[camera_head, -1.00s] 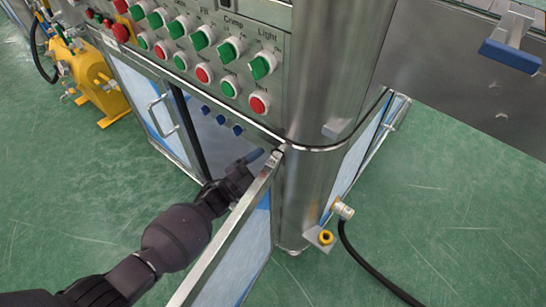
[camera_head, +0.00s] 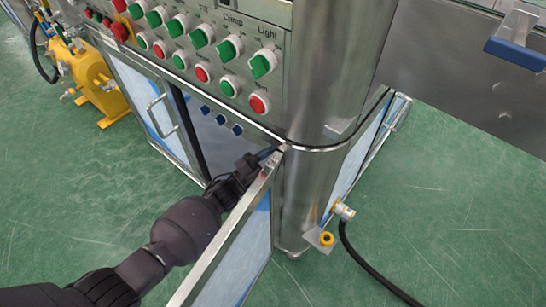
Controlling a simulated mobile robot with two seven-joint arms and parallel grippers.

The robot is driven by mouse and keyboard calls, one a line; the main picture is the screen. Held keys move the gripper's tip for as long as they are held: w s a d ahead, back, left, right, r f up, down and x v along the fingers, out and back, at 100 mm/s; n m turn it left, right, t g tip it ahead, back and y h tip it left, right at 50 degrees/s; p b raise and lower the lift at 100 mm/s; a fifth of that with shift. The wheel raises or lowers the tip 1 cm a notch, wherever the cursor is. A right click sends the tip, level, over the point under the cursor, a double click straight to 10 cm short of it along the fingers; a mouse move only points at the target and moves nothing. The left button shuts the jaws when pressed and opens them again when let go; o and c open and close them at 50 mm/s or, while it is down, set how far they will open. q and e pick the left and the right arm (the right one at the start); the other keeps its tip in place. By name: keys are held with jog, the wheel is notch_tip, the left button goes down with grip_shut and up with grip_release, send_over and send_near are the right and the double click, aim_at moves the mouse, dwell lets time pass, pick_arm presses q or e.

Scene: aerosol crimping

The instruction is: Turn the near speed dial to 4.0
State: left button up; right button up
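Inside the open cabinet under the control panel, several small blue knobs (camera_head: 221,119) sit in a row on the inner wall. No scale or number on them is readable, and I cannot tell which one is the near speed dial. My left arm reaches from the lower left into the cabinet opening. My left gripper (camera_head: 267,153) is right of and below the blue knobs, close to the upper edge of the open door. Its fingertips are small and partly hidden, so their opening cannot be told. My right gripper is out of view.
The open cabinet door (camera_head: 231,232) stands out toward me, right beside my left arm. The panel above holds green switches (camera_head: 262,65) and red buttons (camera_head: 259,103). A round steel column (camera_head: 308,195) is to the right. A yellow machine (camera_head: 93,80) stands at left.

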pick_arm(q)
jog(key=shift+m, duration=0.5)
jog(key=m+g+y+p, duration=0.1)
jog(key=m+y+p, duration=0.1)
jog(key=m, duration=0.4)
jog(key=m+y+p, duration=0.3)
jog(key=m, duration=0.4)
jog(key=r+m+g+y+p, duration=0.1)
jog(key=m+y+p, duration=0.1)
jog(key=m, duration=0.5)
jog(key=shift+s+d+g+y+p, duration=0.15)
jog(key=shift+g+y+p, duration=0.15)
jog(key=shift+y+p, duration=0.15)
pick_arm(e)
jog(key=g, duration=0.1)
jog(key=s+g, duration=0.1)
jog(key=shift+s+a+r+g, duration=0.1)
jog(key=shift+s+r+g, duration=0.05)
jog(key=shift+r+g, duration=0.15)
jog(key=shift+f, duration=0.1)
